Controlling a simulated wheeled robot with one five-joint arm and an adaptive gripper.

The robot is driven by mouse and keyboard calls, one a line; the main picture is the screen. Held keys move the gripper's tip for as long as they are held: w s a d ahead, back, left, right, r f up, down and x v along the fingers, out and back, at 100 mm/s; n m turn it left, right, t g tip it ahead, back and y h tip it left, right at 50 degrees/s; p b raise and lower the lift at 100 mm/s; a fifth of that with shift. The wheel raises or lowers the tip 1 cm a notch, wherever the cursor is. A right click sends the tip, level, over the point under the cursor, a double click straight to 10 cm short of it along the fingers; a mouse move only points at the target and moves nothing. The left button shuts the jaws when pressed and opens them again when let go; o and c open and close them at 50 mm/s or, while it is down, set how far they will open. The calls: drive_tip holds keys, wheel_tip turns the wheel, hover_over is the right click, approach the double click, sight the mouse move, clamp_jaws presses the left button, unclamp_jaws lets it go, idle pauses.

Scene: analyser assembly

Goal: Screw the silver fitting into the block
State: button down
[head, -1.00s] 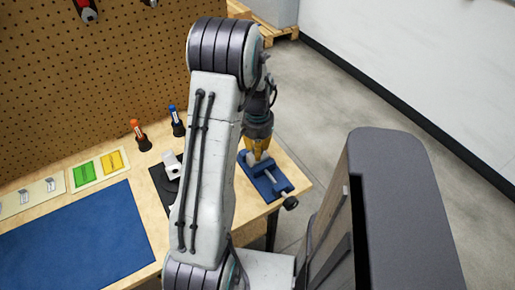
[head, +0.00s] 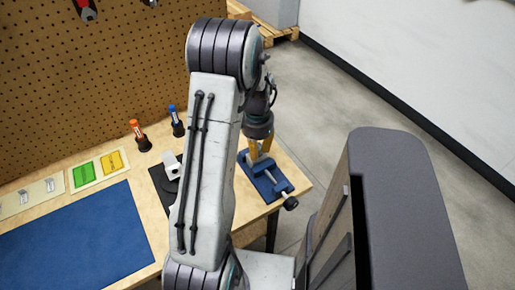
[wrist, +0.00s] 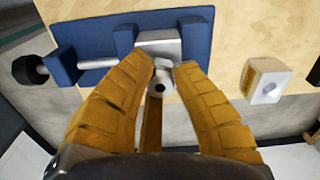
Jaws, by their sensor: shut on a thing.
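The silver block (wrist: 159,43) sits in the blue vise (wrist: 95,40), just beyond the fitting. I cannot tell whether the fitting touches the block or how far it is in. In the head view, my gripper (head: 260,151) points down over the blue vise (head: 270,186) at the right end of the bench. The fitting is too small to make out there.
A white block-shaped part (wrist: 266,81) with a yellow label stands to the right in the wrist view. Orange (head: 140,136) and blue (head: 177,122) tools stand in holders near the pegboard (head: 90,80). A blue mat (head: 80,235) lies clear at the left.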

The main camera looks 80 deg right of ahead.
drive_tip(key=shift+f, duration=0.35)
